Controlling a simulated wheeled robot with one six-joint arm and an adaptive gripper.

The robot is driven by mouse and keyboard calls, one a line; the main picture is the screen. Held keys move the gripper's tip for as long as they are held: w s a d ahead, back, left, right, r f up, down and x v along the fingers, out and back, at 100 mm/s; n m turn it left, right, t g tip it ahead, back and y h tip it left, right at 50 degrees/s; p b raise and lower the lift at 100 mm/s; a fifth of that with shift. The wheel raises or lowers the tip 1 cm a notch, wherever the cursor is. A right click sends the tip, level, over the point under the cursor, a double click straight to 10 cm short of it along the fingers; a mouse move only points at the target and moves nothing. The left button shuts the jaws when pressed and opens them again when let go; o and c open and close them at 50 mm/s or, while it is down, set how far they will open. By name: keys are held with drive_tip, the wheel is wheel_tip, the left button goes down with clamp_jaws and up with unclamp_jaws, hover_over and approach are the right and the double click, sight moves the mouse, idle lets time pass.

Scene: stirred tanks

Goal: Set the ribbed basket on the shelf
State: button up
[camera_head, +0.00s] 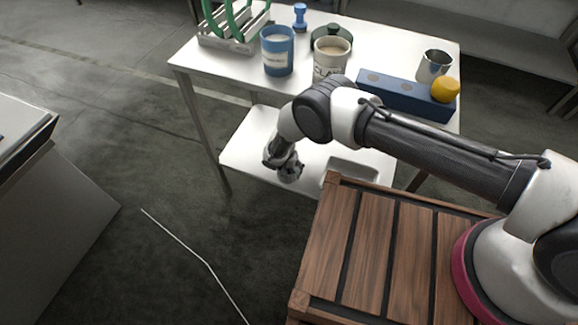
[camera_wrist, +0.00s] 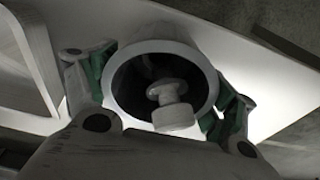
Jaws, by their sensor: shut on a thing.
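My gripper (camera_head: 282,160) is low over the white lower shelf (camera_head: 247,148) of the table. In the wrist view my gripper (camera_wrist: 160,95) has its green-padded fingers on opposite sides of a round, white-rimmed container (camera_wrist: 203,62) with a dark inside, and is shut on it. This may be the ribbed basket; no ribs can be made out from above. A small pale knobbed piece (camera_wrist: 172,108) shows inside its rim. The shelf also shows in the wrist view (camera_wrist: 262,95), under and beside the container. I cannot tell whether the container touches the shelf.
A white open tray (camera_head: 350,170) sits on the shelf to the right. The tabletop above holds a blue cup (camera_head: 277,50), a cream cup (camera_head: 331,58), a blue block (camera_head: 402,95), a yellow piece (camera_head: 445,89) and a metal cup (camera_head: 433,66).

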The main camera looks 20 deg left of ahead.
drive_tip(key=o, duration=0.9)
drive_tip(key=shift+d+f, duration=0.1)
drive_tip(key=shift+f, duration=0.05)
drive_tip(key=r, duration=0.4)
drive_tip(key=s+r, duration=0.1)
drive_tip(key=r, duration=0.7)
drive_tip(key=shift+s, duration=0.4)
